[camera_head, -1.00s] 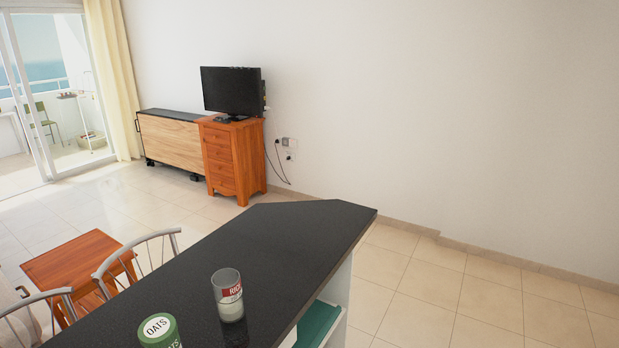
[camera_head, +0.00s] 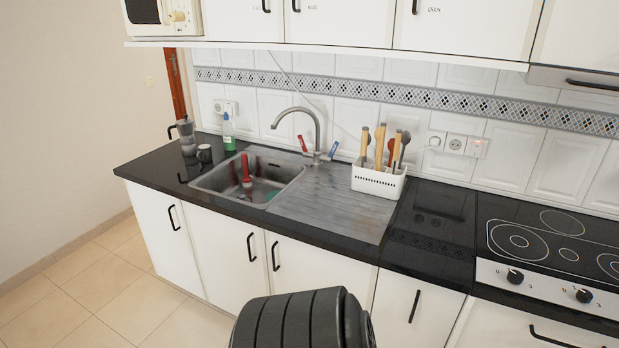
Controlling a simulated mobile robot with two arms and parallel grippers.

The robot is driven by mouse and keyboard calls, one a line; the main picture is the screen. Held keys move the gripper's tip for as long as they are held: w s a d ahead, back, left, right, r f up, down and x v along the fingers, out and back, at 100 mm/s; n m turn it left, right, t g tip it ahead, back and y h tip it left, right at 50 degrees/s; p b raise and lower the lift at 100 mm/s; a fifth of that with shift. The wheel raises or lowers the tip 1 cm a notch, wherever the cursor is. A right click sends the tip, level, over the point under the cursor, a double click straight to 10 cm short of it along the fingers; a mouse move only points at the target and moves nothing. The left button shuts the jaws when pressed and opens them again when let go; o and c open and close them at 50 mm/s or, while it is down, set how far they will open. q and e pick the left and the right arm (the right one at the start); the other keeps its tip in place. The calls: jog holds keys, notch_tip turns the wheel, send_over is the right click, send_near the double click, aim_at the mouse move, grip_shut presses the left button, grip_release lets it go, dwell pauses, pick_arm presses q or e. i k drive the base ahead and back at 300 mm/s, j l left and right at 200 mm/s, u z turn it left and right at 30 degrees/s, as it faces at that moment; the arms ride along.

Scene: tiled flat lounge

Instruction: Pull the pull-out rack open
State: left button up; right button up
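No pull-out rack stands out as such, and all the fronts below the worktop are shut. A narrow white front (camera_head: 402,300) with a black upright handle (camera_head: 414,306) sits between the sink cabinets and the oven; I cannot tell whether it is the pull-out rack. Wider white doors (camera_head: 226,248) with black handles are to its left. Neither of my grippers shows. A dark ribbed part of my own arm rises at the bottom middle and covers the lower part of the cabinet fronts there.
The black worktop (camera_head: 437,258) holds a steel sink (camera_head: 215,180), a white utensil basket (camera_head: 378,183), a moka pot (camera_head: 187,137) and a green-white bottle (camera_head: 228,132). A hob (camera_head: 560,240) is at right. Wall cabinets (camera_head: 340,22) hang above. Tiled floor (camera_head: 110,290) is free at lower left.

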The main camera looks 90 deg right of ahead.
aim_at(408, 312)
jog(key=z, duration=3.6)
jog(key=i+j+u, duration=0.15)
jog(key=u, duration=0.2)
jog(key=j, duration=0.1)
